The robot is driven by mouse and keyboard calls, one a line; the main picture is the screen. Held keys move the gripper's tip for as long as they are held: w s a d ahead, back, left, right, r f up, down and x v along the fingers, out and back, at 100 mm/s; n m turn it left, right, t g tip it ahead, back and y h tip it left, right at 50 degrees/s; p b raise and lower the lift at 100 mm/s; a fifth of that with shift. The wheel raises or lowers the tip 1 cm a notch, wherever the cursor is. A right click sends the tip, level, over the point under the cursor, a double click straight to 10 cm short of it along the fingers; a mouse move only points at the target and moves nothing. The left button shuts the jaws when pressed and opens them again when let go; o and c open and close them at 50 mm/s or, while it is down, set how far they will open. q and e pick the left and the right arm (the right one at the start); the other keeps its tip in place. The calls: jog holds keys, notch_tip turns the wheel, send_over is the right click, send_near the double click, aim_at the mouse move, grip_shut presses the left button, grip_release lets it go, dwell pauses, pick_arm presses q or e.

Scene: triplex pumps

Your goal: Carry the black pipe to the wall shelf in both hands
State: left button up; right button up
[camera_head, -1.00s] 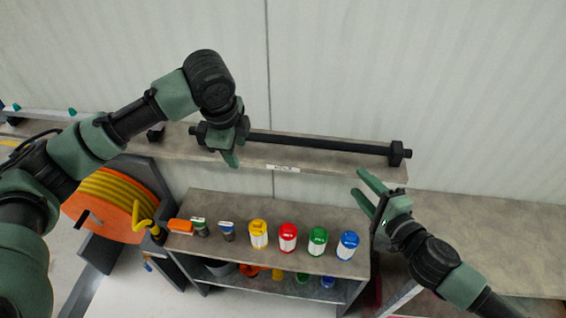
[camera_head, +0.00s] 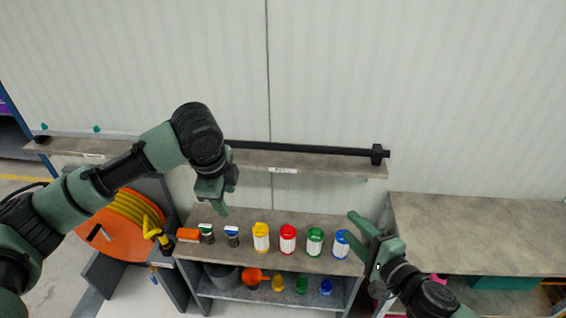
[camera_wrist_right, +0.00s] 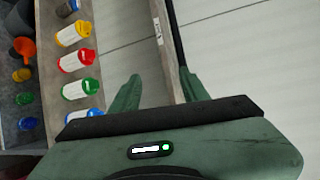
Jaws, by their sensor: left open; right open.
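The black pipe (camera_head: 300,148) lies lengthwise on the wall shelf (camera_head: 330,167), with a black end fitting at its right end. Its left part is hidden behind my left arm. My left gripper (camera_head: 222,205) is open and empty, below and in front of the shelf's edge, apart from the pipe. My right gripper (camera_head: 360,225) is open and empty, below the shelf's right end and beside the blue-capped bottle. In the right wrist view, the open fingers of my right gripper (camera_wrist_right: 160,90) point toward the shelf (camera_wrist_right: 165,50), and a dark strip of the pipe (camera_wrist_right: 172,30) runs along it.
A lower bench (camera_head: 270,222) holds yellow, red, green and blue-capped bottles and small items. An orange hose reel (camera_head: 125,235) stands at the left. A wider table (camera_head: 480,225) at the right has a bare top.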

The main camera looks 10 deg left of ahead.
pick_arm(q)
jog(key=shift+w+f, duration=0.2)
jog(key=shift+w, duration=0.2)
pick_arm(e)
jog(key=v, duration=1)
jog(key=shift+d, duration=0.4)
pick_arm(q)
jog(key=shift+s, duration=0.1)
pick_arm(e)
jog(key=shift+s+r, duration=0.1)
jog(key=shift+r, duration=0.05)
